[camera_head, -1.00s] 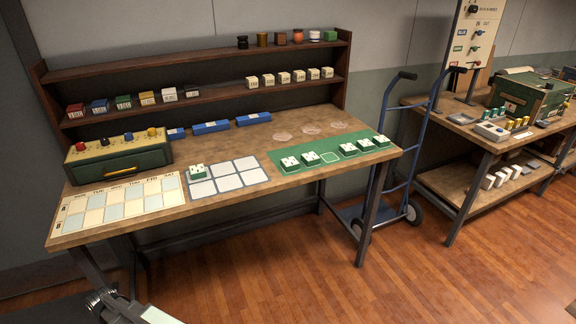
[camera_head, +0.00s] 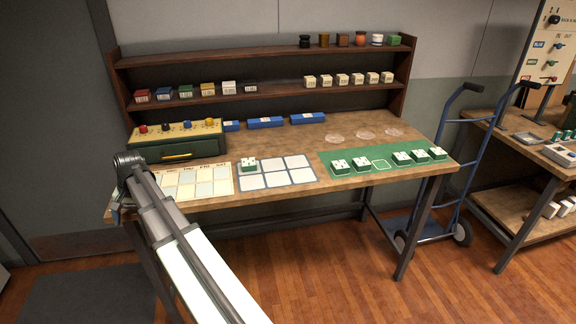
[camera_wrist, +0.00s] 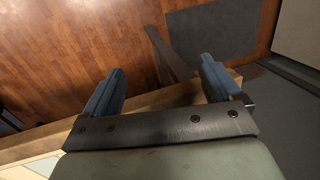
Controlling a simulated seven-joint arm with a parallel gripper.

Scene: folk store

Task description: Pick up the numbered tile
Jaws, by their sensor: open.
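Several green-bodied tiles with white, dark-marked tops lie on the bench. One tile (camera_head: 249,164) sits at the upper left cell of the white-celled grid board (camera_head: 282,187). Two tiles sit left of an empty outlined square on the green mat (camera_head: 345,155), and more sit to its right. The marks are too small to read, so I cannot tell which is the numbered tile. In the wrist view my gripper (camera_wrist: 163,68) is open and empty, its blue fingers apart beside the bench edge. In the head view it is mostly hidden at the bench's left end.
A green box with coloured knobs (camera_head: 180,148) stands at the back left, near a calendar board (camera_head: 215,188). Blue holders (camera_head: 265,122) line the back. Shelves (camera_head: 275,95) hold small blocks and jars. A blue hand truck (camera_head: 455,170) stands right of the bench.

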